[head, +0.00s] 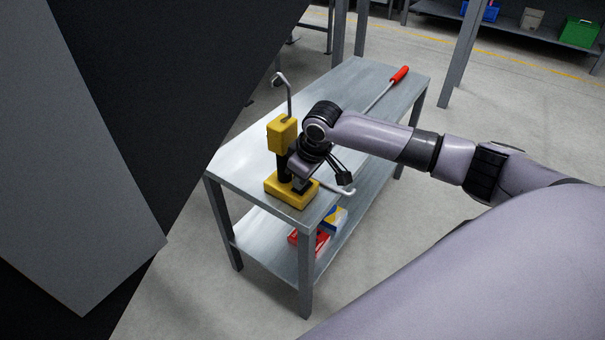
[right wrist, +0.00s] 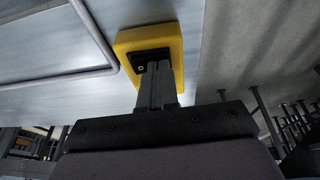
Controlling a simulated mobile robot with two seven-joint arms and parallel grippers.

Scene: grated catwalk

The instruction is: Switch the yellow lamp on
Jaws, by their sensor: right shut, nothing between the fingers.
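The yellow lamp (head: 282,134) stands upright on the near end of a grey metal table. It has a yellow block head with a metal hook on top, a dark post and a yellow base (head: 291,198). My right gripper (head: 300,185) is shut and empty, with its fingertips over the right part of the base. In the right wrist view, the shut fingers (right wrist: 158,72) point at a dark piece (right wrist: 150,56) on the yellow base (right wrist: 186,44). They overlap its edge, and I cannot tell whether they touch it. My left gripper is not in view.
A metal rod with a red handle (head: 399,75) lies along the table (head: 240,166), its hooked end near the lamp. Red and blue items (head: 334,218) sit on the lower shelf. A green bin (head: 578,32) stands on a far shelf. The floor at right is clear.

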